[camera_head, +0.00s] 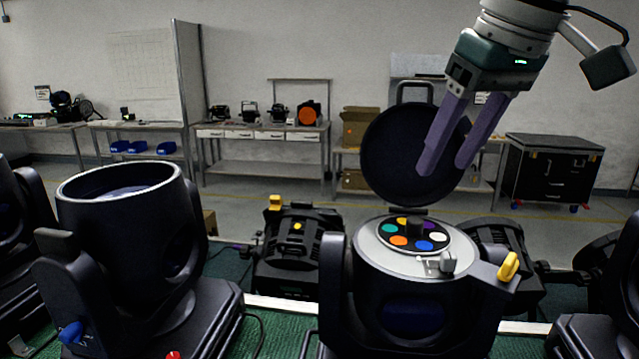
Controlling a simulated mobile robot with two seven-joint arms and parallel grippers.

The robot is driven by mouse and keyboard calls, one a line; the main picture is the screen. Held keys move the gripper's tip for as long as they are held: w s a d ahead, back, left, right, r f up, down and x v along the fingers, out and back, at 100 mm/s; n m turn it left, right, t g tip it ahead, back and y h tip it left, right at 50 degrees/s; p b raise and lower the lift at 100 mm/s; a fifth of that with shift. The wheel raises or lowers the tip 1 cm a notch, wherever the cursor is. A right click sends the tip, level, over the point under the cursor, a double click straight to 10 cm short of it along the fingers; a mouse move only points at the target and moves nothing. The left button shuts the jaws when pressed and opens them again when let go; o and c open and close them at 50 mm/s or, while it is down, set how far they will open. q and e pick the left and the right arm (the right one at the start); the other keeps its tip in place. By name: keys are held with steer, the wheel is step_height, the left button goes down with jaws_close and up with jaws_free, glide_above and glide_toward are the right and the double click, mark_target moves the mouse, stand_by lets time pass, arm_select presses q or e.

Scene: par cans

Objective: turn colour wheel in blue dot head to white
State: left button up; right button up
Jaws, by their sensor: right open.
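A black moving head (345,285) stands front centre-right with its round black lid (385,150) tipped up at the back. Its colour wheel (384,238) lies face up inside a pale ring, with green, yellow, purple, white, blue and orange spots around a dark central hub (414,229). The white spot (437,237) is at the wheel's right side, the blue one at its front right. A small silver fitting (436,263) sits at the ring's front. I cannot make out a blue dot marking on this head. My right gripper (446,168) is open and empty above the wheel, in front of the lid. My left gripper is out of view.
A second head (125,250) with an open round top and a blue knob (70,333) stands at left. A yellow latch (509,266) juts from the centre head's right side. More dark fixtures (297,245) stand behind. Workbenches (262,132) line the back wall.

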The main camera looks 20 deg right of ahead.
mark_target(415, 220)
steer(key=p+x, duration=0.1)
steer(key=x, duration=0.3)
steer(key=p+x, duration=0.1)
steer(key=x, duration=0.4)
steer(key=shift+s+a, duration=0.2)
steer(key=shift+w+f, duration=0.2)
steer(key=shift+f, duration=0.3)
jaws_close()
